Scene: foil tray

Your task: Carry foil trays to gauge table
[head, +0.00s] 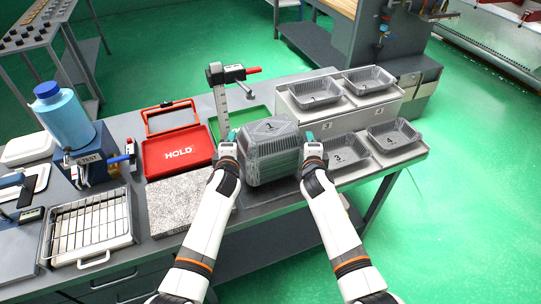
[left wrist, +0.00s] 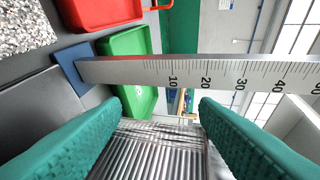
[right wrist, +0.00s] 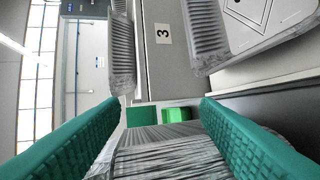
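A stack of foil trays (head: 271,150), seemingly in clear wrap, is between my two grippers at the middle of the table; whether it touches the tabletop I cannot tell. My left gripper (head: 228,140) is at its left side and my right gripper (head: 311,141) at its right side. In the left wrist view the green fingers (left wrist: 200,110) are spread wide with the ribbed stack wall (left wrist: 150,155) in front. The right wrist view shows the same spread fingers (right wrist: 160,110) and stack (right wrist: 165,155). The height gauge (head: 220,105) stands behind the stack's left side.
Single foil trays sit on a stepped stand at right: two on the upper step (head: 316,92) (head: 369,79), two on the lower (head: 349,150) (head: 393,135). At left are a red HOLD tray (head: 178,152), a granite slab (head: 183,205) and a wire rack (head: 90,225). A green tray (head: 250,119) lies behind.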

